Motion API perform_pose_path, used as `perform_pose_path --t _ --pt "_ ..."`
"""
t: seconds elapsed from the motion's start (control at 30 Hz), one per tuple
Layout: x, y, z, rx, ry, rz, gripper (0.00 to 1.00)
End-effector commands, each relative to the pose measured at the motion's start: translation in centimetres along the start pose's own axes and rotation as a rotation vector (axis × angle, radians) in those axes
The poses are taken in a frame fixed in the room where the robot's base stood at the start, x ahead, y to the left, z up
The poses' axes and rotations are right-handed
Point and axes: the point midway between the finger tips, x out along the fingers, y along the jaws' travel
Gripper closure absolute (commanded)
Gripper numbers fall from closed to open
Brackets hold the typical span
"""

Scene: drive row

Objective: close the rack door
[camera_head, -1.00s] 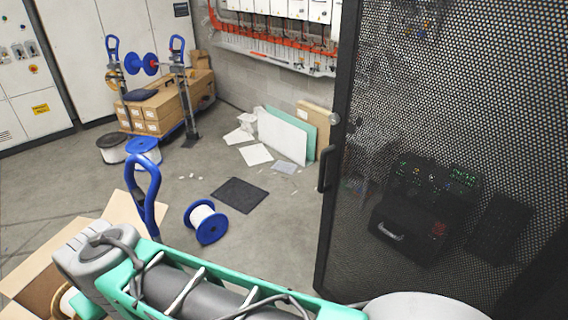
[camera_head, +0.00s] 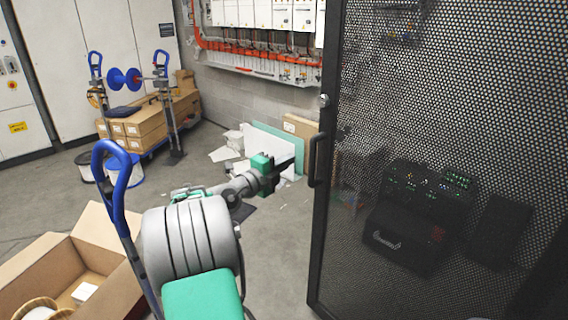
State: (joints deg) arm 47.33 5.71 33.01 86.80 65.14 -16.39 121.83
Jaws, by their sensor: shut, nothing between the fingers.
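The rack door (camera_head: 440,130) is a black perforated mesh panel filling the right of the head view. It has a dark frame and a black handle (camera_head: 318,160) on its left edge, with a small round silver part above the handle. Dark equipment with small green lights shows through the mesh. My gripper (camera_head: 290,163) points right toward the door's left edge, just left of the handle. It is shut and looks empty. I cannot tell whether it touches the door. How far the door stands open is not clear.
An open cardboard box (camera_head: 70,265) and a blue upright handle (camera_head: 117,190) stand at the lower left near my arm. A cart with cardboard boxes (camera_head: 140,125) is farther back. Boards (camera_head: 270,147) lean on the wall behind my gripper.

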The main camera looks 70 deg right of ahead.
Motion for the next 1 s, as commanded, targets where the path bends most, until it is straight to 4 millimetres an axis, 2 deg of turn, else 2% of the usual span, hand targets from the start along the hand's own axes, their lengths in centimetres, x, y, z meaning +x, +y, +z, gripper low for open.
perform_pose_path --t 0.03,0.2,0.4,0.57,0.87,1.0 --pt "1.2 -0.2 -0.2 0.000 0.004 0.001 1.00" --pt "5.0 -0.2 -0.1 -0.001 0.003 0.002 1.00" --pt "8.4 -0.2 0.0 0.000 0.000 0.002 1.00" --pt "9.5 0.0 0.0 -0.001 -0.001 0.002 1.00" --pt "9.6 0.0 0.1 0.000 -0.003 0.002 1.00" --pt "10.0 0.4 1.1 0.003 -0.013 0.003 1.00"
